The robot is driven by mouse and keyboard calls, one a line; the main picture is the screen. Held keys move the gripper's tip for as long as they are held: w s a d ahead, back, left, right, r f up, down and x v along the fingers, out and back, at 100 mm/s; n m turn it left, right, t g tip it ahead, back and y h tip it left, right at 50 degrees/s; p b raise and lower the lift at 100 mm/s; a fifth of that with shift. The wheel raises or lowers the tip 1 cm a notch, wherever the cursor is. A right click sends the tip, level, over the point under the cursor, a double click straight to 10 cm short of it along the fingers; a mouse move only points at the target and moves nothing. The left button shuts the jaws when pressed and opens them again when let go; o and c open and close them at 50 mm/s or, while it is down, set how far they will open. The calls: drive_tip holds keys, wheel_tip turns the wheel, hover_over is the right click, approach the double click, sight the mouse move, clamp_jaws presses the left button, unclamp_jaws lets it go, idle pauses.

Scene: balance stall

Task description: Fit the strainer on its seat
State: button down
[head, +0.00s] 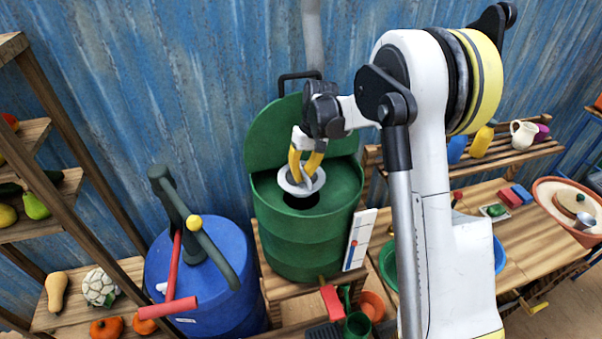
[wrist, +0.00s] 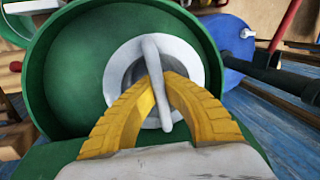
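The strainer (head: 288,185) is a pale grey round piece with a bar handle across it. My gripper (head: 303,172) has its yellow fingers closed on the handle. In the wrist view the gripper (wrist: 160,92) pinches the handle bar, and the strainer's rim (wrist: 115,75) shows around it. The seat appears to be the dark round opening (head: 300,203) in the top of the green drum (head: 310,235). The strainer hangs at the opening's far side, apparently just above it, and hides part of it. Exact clearance cannot be told.
The drum's raised green lid (head: 270,135) stands close behind the gripper. A blue barrel (head: 215,295) with a hand pump is at left. A white gauge board (head: 359,240) leans at the drum's right side. A wooden table (head: 530,245) with small items is at right.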

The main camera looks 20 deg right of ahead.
sight(301, 185)
drive_tip(key=shift+d+b+x, duration=0.25)
drive_tip(key=shift+b+x, duration=0.5)
drive_tip(key=shift+x, duration=0.35)
drive_tip(key=shift+d+b+x, duration=0.2)
drive_tip(key=shift+b+x, duration=0.6)
drive_tip(key=shift+x, duration=0.3)
drive_tip(key=shift+d+b+x, duration=0.25)
drive_tip(key=shift+b+x, duration=0.5)
drive_tip(key=shift+x, duration=0.35)
drive_tip(key=shift+w+f, duration=0.1)
drive_tip(key=shift+w, duration=0.05)
drive_tip(key=shift+f+b, duration=0.45)
drive_tip(key=shift+b, duration=0.25)
drive_tip(key=c, duration=1)
unclamp_jaws()
drive_tip(key=shift+r, duration=0.15)
drive_tip(key=shift+a+p+v, duration=0.2)
drive_tip(key=shift+p+v, duration=0.3)
drive_tip(key=shift+v, duration=0.4)
drive_tip(key=shift+a+p+v, duration=0.2)
drive_tip(key=shift+p+v, duration=0.25)
drive_tip(key=shift+v, duration=0.5)
drive_tip(key=shift+r, duration=0.15)
